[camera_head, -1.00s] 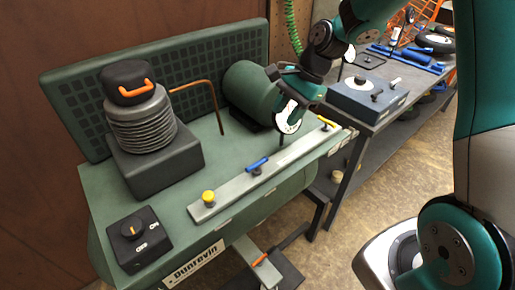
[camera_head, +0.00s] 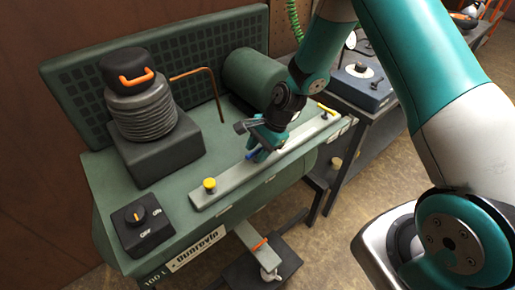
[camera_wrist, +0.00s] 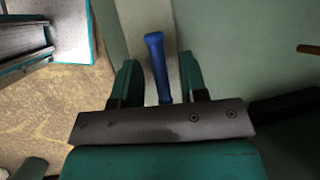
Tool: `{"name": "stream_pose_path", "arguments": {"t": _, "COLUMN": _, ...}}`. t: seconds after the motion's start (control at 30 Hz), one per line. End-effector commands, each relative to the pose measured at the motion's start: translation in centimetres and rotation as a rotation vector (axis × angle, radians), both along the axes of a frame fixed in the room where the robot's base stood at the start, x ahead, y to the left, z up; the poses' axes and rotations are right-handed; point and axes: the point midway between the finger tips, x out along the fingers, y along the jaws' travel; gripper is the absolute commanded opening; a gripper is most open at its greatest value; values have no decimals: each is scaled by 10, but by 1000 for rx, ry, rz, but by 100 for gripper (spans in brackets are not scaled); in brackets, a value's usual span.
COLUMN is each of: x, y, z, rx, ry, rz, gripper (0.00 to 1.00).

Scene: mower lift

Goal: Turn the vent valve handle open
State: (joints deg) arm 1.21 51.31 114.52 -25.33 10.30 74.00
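A blue lever handle (camera_head: 250,154) sits at the middle of a pale metal bar (camera_head: 230,190) on the green machine; I take it as the vent valve handle, though no label is readable. My gripper (camera_head: 262,150) is down at this handle and partly hides it. In the wrist view, the blue handle (camera_wrist: 154,52) stands between the two teal fingers of my gripper (camera_wrist: 158,66). A gap shows on each side of the handle, so the fingers are open around it and not clamped.
A yellow knob (camera_head: 209,185) and a yellow lever (camera_head: 327,109) sit at the bar's ends. A black switch box (camera_head: 143,227), a ribbed bellows (camera_head: 143,110) and a green cylinder (camera_head: 252,76) stand on the machine. A blue box (camera_head: 360,90) is on the bench behind.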

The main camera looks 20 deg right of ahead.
Motion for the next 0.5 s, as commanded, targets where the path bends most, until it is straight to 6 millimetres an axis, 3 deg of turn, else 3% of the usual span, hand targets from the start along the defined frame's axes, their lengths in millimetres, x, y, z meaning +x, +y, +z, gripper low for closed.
{"name": "stream_pose_path", "arguments": {"t": 0.3, "x": 0, "y": 1, "z": -2, "rx": 0, "ry": 0, "rz": 0, "gripper": 37}}
{"name": "stream_pose_path", "arguments": {"t": 0.47, "x": 0, "y": 1, "z": -2, "rx": 0, "ry": 0, "rz": 0, "gripper": 1}}
{"name": "stream_pose_path", "arguments": {"t": 0.5, "x": 0, "y": 1, "z": -2, "rx": 0, "ry": 0, "rz": 0, "gripper": 0}}
